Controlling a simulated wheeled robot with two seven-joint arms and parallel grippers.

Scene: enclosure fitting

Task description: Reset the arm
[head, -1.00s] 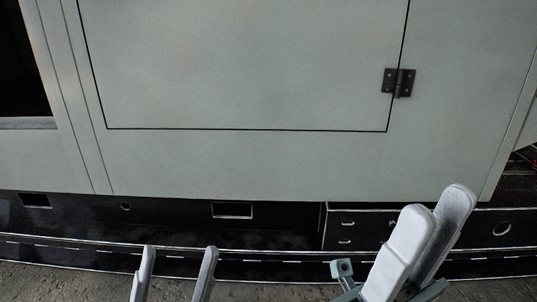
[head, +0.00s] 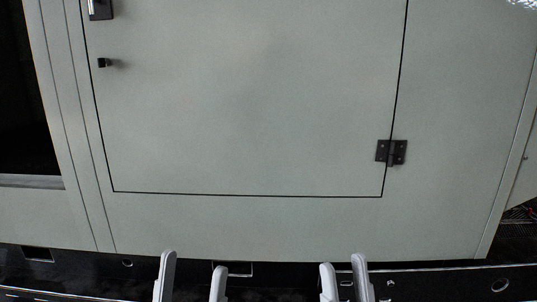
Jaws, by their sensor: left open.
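My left gripper (head: 192,272) stands at the bottom of the head view, left of centre. Its two pale fingers point up and are well apart, with nothing between them. My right gripper (head: 343,266) is at the bottom, right of centre. Its fingers also point up, with a narrower empty gap between them. Both grippers appear in front of the lower edge of a grey-green enclosure. Only the fingers show; the rest of both arms is out of the picture.
The enclosure's closed door (head: 250,100) fills the middle. It has a black hinge (head: 391,152) at right, a small black knob (head: 103,63) and a latch (head: 101,9) at left. A dark opening (head: 25,100) lies at far left. A black base (head: 440,283) runs below.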

